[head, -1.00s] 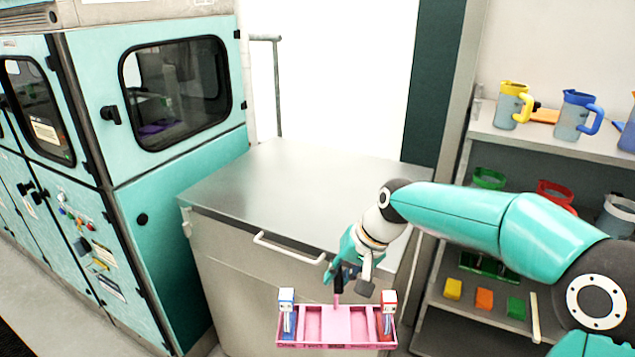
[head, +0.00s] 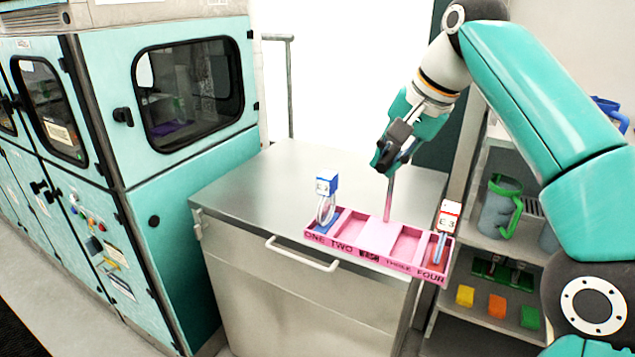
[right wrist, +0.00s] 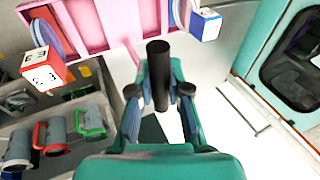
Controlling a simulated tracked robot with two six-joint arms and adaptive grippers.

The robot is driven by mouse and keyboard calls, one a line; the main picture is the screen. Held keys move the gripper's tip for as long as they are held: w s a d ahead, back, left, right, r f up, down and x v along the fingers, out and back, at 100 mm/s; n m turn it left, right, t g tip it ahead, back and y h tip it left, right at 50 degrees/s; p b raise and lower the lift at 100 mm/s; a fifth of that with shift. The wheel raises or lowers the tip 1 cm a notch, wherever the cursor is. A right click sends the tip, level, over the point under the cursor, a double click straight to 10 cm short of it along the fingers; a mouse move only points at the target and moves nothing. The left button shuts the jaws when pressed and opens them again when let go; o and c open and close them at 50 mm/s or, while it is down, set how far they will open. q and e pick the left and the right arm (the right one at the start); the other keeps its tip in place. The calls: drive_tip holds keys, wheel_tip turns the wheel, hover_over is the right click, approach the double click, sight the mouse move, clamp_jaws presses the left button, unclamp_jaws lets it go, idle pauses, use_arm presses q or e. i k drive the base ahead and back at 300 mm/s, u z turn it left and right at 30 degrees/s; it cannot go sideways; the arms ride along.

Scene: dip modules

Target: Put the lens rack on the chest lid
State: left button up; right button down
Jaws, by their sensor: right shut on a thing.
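The pink lens rack (head: 378,236) has an upright post and compartments marked ONE, TWO, THREE and FOUR. A blue-and-white piece (head: 327,186) stands in the ONE end and a red-and-white piece (head: 448,217) in the FOUR end. My right gripper (head: 391,165) is shut on the rack's post, whose dark top shows between the fingers in the right wrist view (right wrist: 160,92). The rack overlaps the front right of the steel chest lid (head: 270,190) in the head view. I cannot tell whether it touches the lid. My left gripper is out of view.
A teal cabinet machine (head: 190,180) stands left of the chest. Shelves on the right hold a green-handled jug (head: 500,207) and coloured blocks (head: 497,306). The left and back of the lid are clear. A white handle (head: 303,255) sticks out from the chest front.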

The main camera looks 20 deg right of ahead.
sight(306, 206)
drive_tip(key=i, duration=1.4)
drive_tip(key=z, duration=0.05)
